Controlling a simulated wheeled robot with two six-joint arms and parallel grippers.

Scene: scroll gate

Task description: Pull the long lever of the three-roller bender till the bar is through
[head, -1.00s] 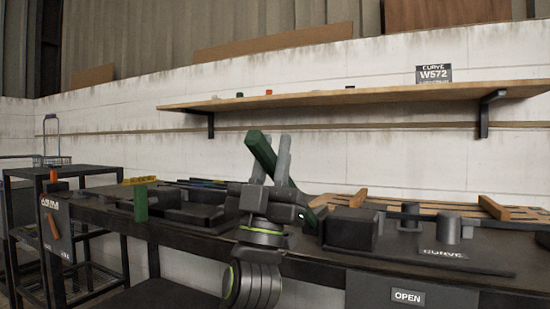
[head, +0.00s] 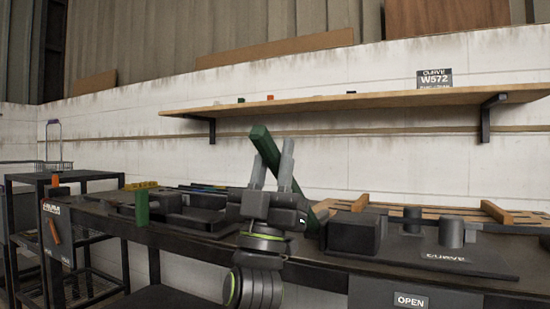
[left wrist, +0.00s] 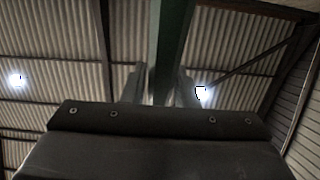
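The long green lever (head: 263,146) slants from upper left down to the right, behind and between the fingers of my left gripper (head: 272,163). My left gripper points up with its two grey fingers apart. In the left wrist view the dark green lever (left wrist: 171,45) runs up between the fingers, with a gap on its left side; contact on the right is unclear. A dark plate marked CURVE carries grey rollers (head: 450,232) to the right of the lever. I cannot make out the bar. My right gripper is out of view.
A dark block (head: 354,236) stands just right of my left gripper. A green upright block (head: 142,207) stands on the bench at left. A wooden pallet (head: 470,212) lies behind the rollers. A shelf (head: 350,102) runs along the wall above.

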